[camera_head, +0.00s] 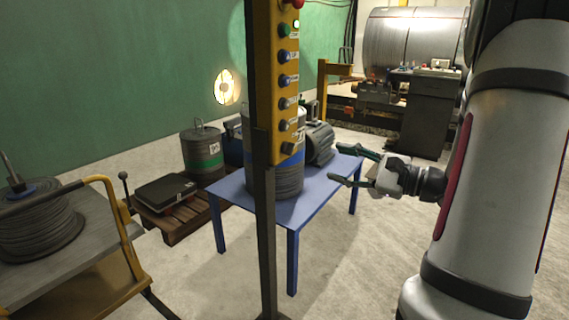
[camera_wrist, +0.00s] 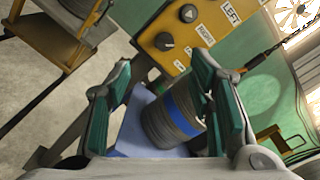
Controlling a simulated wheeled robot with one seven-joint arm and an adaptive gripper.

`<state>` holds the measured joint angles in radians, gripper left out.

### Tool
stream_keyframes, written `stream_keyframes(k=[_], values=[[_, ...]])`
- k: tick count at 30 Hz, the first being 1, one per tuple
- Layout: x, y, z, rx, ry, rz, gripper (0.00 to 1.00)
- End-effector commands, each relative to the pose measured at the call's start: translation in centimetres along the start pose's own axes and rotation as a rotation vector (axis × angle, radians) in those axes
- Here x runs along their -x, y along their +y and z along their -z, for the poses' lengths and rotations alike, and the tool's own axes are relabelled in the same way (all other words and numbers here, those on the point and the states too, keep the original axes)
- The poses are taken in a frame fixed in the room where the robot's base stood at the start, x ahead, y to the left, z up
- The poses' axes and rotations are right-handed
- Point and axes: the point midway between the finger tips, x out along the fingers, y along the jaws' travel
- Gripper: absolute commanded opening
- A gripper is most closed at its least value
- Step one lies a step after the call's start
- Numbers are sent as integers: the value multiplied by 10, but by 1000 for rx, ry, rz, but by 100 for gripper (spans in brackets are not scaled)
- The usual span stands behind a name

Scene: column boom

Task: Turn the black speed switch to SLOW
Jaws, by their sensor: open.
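The black speed switch (camera_wrist: 163,41) is a round knob near the lower end of the yellow control panel (camera_wrist: 208,22) in the wrist view. In the head view the knob (camera_head: 289,148) sits at the bottom of the yellow panel (camera_head: 264,70), below the buttons. Its pointer setting and small labels are too small to read. My gripper (camera_head: 350,167) is open and empty, right of the panel and apart from it. In the wrist view my green-padded fingers (camera_wrist: 160,75) spread below the knob, which shows just beyond the gap between them.
A yellow cart (camera_head: 110,240) with a wire coil stands at left. A wooden pallet (camera_head: 172,228) holds a drum and a black case. A machine (camera_head: 428,105) stands at back right.

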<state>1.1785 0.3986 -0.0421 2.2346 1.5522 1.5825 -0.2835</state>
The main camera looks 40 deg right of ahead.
Motion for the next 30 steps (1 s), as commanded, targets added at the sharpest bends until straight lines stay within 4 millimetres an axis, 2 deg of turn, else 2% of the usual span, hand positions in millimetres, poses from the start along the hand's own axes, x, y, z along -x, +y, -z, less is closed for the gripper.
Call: stream_keyframes(k=[1,5,8,21,25,30], values=[[2,-1,7,-5,5,20,48],[-4,-4,10,-6,7,34,48],[-18,-4,9,-6,7,31,48],[-102,-5,10,-5,6,28,48],[-119,-6,10,-5,7,29,48],[-131,-7,10,-6,8,29,48]])
